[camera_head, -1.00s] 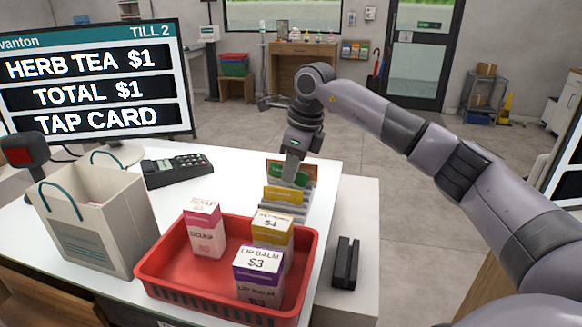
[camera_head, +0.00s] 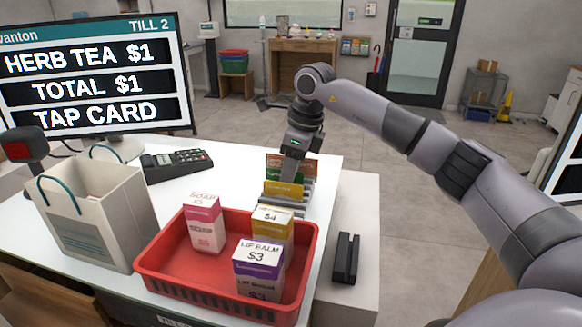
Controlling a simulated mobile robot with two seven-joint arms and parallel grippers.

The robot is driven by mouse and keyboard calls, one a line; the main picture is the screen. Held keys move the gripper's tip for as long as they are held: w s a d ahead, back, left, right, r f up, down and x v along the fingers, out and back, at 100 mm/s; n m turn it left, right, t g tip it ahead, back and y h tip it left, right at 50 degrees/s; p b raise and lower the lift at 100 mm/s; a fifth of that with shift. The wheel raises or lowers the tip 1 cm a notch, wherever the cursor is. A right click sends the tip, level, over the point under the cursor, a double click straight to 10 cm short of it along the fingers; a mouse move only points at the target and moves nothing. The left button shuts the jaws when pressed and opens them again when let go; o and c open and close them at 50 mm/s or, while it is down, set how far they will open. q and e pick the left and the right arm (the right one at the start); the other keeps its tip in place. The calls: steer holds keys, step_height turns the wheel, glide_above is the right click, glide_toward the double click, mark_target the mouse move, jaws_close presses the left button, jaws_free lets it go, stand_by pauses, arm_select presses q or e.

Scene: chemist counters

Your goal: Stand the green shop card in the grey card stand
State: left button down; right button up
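The grey card stand (camera_head: 298,204) is on the white counter, behind the red basket. It holds a yellow card (camera_head: 283,189) in front and an orange-brown card (camera_head: 309,165) at the back. The green shop card (camera_head: 277,176) shows between them as a narrow strip, upright, partly covered by the yellow card and my fingers. My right gripper (camera_head: 290,171) points down at the stand, with its fingers at the green card's top edge; it looks shut on it. The card's lower edge is hidden, so I cannot see how it sits in its slot. My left gripper is out of view.
The red basket (camera_head: 165,284) with several boxes stands in front of the stand. A paper bag (camera_head: 95,220), a card terminal (camera_head: 177,165) and the till screen (camera_head: 92,80) are at left. A small black holder (camera_head: 345,259) is on the lower ledge at right.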

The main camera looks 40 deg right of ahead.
steer(key=w+a+p+v, duration=0.1)
steer(key=p+v, duration=0.3)
steer(key=v, duration=1)
steer(key=shift+w+r, duration=0.25)
steer(key=shift+r, duration=0.45)
stand_by(0.5)
